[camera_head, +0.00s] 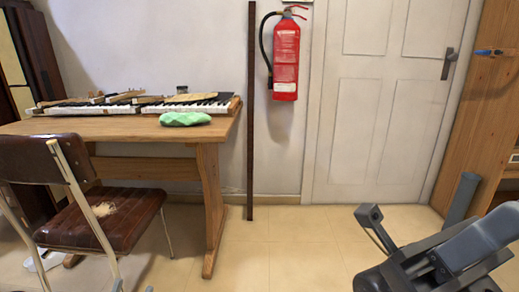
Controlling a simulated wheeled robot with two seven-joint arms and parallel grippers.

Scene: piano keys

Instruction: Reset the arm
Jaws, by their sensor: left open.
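Only the tips of my left gripper (133,288) show at the bottom edge, in front of the chair. They stand apart with nothing seen between them. The rest of that gripper is below the picture. My right arm (440,258) reaches in at the lower right, with dark grey links and a small block on a bracket. Its fingers do not show. The piano keys (75,110) lie in a long row on the wooden table (150,128), well away from both arms. Wooden pieces lie on top of the keys.
A green cloth (185,119) lies at the table's front edge. A brown chair (105,222) stands before the table at left. A red fire extinguisher (286,60) hangs on the wall beside a white door (390,110). The tiled floor (300,245) in the middle is clear.

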